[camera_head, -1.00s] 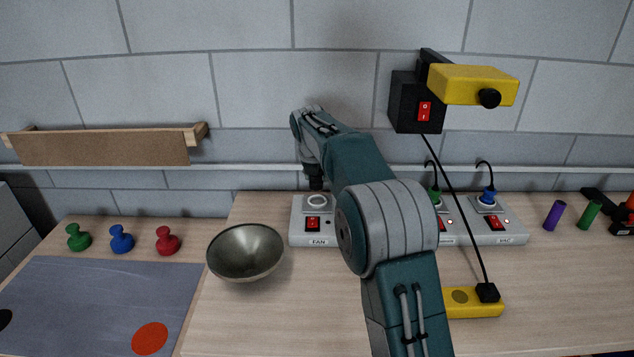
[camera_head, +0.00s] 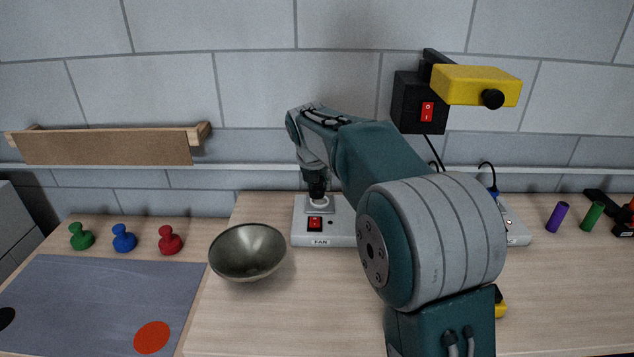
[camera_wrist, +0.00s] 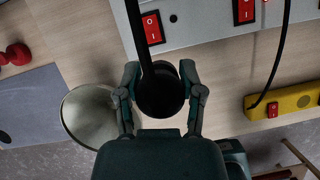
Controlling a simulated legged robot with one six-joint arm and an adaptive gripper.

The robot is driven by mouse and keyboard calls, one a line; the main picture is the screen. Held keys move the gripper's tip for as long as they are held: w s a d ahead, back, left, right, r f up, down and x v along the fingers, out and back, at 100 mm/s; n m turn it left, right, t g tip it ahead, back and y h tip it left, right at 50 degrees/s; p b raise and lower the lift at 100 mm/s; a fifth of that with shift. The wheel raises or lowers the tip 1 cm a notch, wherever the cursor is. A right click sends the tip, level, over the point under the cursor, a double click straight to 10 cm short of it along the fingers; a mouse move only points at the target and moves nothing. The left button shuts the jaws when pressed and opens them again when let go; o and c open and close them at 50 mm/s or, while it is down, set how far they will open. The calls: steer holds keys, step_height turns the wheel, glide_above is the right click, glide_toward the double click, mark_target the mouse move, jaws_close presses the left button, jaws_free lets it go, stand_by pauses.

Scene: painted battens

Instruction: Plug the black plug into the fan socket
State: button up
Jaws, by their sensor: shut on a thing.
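My gripper (camera_wrist: 160,74) is shut on the black plug (camera_wrist: 161,98), whose round back and thick dark cord show between the fingers in the wrist view. In the head view the dark end of my gripper (camera_head: 317,184) is directly over the fan socket (camera_head: 320,208), a pale round outlet at the left end of the grey power strip (camera_head: 345,239), above the FAN label. The dark tip overlaps the socket's upper part. I cannot tell whether the plug is in the socket or just above it. The plug's pins are hidden.
A red switch (camera_head: 315,223) sits in front of the fan socket. A metal bowl (camera_head: 248,252) stands close at left. A black box with a red switch (camera_head: 419,103) and a yellow block (camera_head: 475,85) are on the wall. My arm hides the strip's middle.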

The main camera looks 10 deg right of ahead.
glide_above(320, 201)
step_height(320, 201, down, 5)
steer(key=shift+f, duration=0.55)
steer(key=shift+f, duration=2.9)
steer(key=shift+f, duration=0.6)
steer(key=o, duration=1.2)
steer(key=shift+o, duration=0.2)
